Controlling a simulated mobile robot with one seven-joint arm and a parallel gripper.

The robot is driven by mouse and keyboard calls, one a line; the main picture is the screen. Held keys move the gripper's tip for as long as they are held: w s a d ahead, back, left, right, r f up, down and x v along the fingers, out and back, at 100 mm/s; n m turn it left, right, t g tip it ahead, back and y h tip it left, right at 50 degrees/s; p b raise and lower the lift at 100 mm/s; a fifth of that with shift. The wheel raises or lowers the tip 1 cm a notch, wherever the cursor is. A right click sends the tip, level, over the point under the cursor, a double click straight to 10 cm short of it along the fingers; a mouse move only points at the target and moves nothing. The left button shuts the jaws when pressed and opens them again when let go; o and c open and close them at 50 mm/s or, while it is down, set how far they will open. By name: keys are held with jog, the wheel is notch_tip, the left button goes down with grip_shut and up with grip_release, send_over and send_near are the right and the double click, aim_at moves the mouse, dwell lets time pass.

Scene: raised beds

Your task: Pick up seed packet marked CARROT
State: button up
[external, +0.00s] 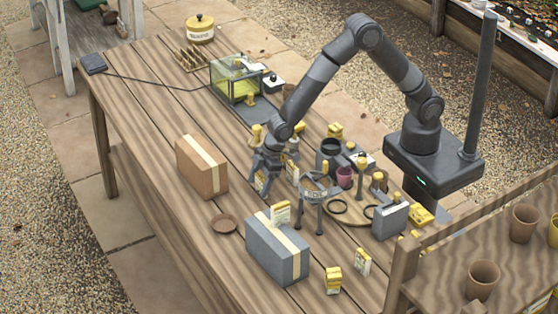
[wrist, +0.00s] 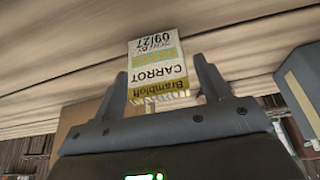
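The seed packet marked CARROT (wrist: 158,70) is in the middle of the wrist view, its print upside down, with a yellow band and the date 09/27. My gripper (wrist: 161,68) has its two fingers apart, one on each side of the packet; a small gap shows at the right finger, and I cannot tell whether the left finger touches it. In the external view my gripper (external: 265,172) points down at the table, with a small yellow-and-white packet (external: 260,181) at its fingers.
A brown box (external: 202,167) stands left of my gripper, and a grey box (external: 277,250) in front.

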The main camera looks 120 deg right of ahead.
jog(key=c, duration=0.8)
jog(key=shift+r, duration=0.15)
